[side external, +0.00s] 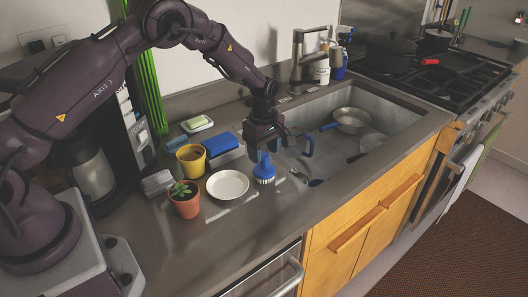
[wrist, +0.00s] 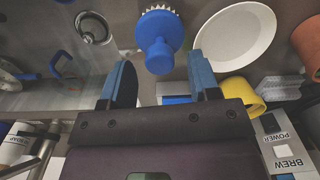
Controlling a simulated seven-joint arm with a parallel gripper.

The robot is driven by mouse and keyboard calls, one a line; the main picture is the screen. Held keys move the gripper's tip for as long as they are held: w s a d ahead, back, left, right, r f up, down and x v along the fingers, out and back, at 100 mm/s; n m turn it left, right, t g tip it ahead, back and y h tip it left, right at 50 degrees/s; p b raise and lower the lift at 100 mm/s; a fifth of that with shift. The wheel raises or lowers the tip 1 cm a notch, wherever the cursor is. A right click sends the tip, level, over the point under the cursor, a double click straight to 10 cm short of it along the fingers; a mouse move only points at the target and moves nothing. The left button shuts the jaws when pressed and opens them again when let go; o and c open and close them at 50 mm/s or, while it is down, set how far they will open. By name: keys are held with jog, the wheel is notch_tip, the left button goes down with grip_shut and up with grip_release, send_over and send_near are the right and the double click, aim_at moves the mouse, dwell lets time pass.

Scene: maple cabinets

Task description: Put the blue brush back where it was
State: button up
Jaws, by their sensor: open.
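The blue brush (side external: 264,171) stands upright on the grey counter, bristles down, between the white plate and the sink edge. In the wrist view the brush (wrist: 158,38) shows its round blue head, pale bristles and knob-like handle. My gripper (side external: 265,151) is open just above and behind the brush in the side view. In the wrist view the handle end lies close to the gap between my two fingertips (wrist: 159,62). Nothing is held. Whether a finger touches the handle cannot be told.
The sink at right holds a pan (side external: 352,120). The tall faucet (side external: 298,60) stands behind. The front counter is clear.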

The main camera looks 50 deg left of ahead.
notch_tip(320, 180, up, 12)
notch_tip(320, 180, up, 7)
jog(key=m+t, duration=0.1)
jog(key=m, duration=0.2)
send_over(264, 155)
jog(key=s, duration=0.4)
jog(key=s+d+r+m+t, duration=0.25)
jog(key=s+r+m, duration=0.25)
jog(key=s+r, duration=0.3)
jog(key=s+d+m+t, duration=0.2)
jog(key=s+m, duration=0.9)
jog(key=s, duration=0.6)
jog(key=shift+s+d+r, duration=0.2)
jog(key=shift+d+r, duration=0.2)
jog(key=shift+r, duration=0.05)
